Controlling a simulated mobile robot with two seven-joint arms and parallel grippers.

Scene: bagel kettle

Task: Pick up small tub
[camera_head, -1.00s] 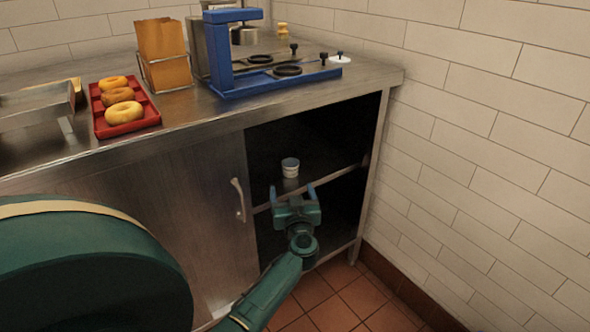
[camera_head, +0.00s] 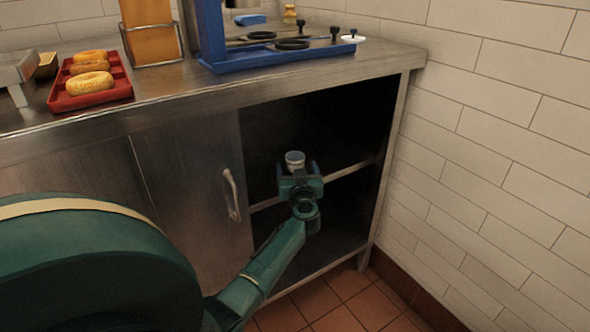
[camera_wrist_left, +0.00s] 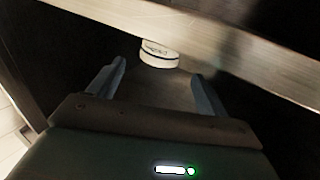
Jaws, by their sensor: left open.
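The small tub (camera_head: 295,158) is a white cup-like container with a darker band near its rim. It stands upright on the middle shelf inside the open cabinet. In the left wrist view the tub (camera_wrist_left: 159,54) shows ahead, between the fingers and slightly beyond their tips. My left gripper (camera_head: 296,167) is at the front of the shelf, directly before the tub. In the left wrist view my left gripper (camera_wrist_left: 160,70) is open, with one finger on each side and nothing held. The gripper hides the tub's lower part in the head view. My right gripper is not in view.
The shelf edge (camera_head: 350,171) and counter edge (camera_head: 300,84) bound the opening. A closed door with a handle (camera_head: 231,194) is left of it. A red tray (camera_head: 120,92) of bagels and a blue press (camera_head: 213,45) stand on the counter. A tiled wall is right.

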